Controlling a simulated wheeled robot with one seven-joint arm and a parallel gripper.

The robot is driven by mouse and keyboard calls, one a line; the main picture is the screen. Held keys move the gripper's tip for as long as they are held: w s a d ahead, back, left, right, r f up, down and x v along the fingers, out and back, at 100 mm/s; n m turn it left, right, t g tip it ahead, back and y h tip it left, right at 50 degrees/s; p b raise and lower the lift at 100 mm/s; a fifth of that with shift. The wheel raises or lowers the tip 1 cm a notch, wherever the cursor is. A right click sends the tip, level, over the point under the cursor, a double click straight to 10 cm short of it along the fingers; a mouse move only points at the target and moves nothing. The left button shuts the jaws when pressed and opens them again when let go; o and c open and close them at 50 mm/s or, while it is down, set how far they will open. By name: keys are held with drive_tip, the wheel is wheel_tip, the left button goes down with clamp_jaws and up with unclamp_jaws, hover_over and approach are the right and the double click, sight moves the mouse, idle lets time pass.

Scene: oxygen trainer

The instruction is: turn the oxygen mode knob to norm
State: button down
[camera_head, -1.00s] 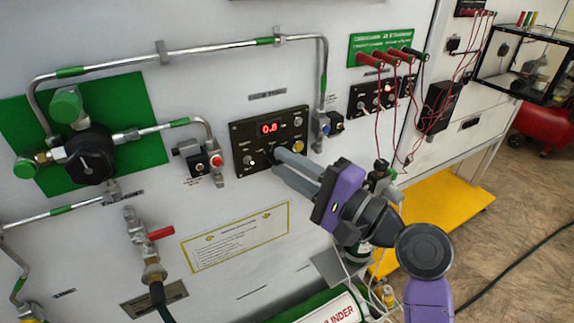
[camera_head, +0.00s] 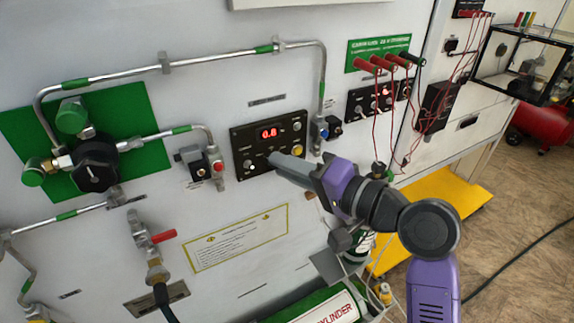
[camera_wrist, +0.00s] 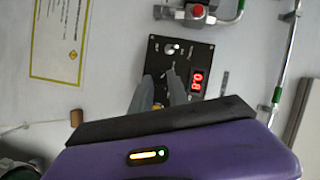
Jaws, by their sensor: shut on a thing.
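The black oxygen panel (camera_head: 241,140) has a red display (camera_head: 268,133) reading 0.8, a small knob (camera_head: 249,165) with a white mark at lower left and a yellow button (camera_head: 297,152) at right. My gripper (camera_head: 274,158) reaches in from the right, fingertips at the panel's lower middle. It is shut on the oxygen mode knob, which the fingers hide, so its pointer cannot be read. The small labels are too blurred to read.
A red-button valve (camera_head: 217,166) is left of the panel, and a blue-capped fitting (camera_head: 320,130) on a steel pipe is to its right. Red cables (camera_head: 398,120) hang further right. A yellow-bordered notice (camera_head: 235,238) is flat on the wall below.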

drive_tip(key=shift+f, duration=0.1)
drive_tip(key=c, duration=1.3)
unclamp_jaws()
drive_tip(key=b+v, duration=0.1)
drive_tip(key=v, duration=0.6)
drive_tip(key=shift+s+d+b, duration=0.25)
drive_tip(key=shift+b, duration=0.05)
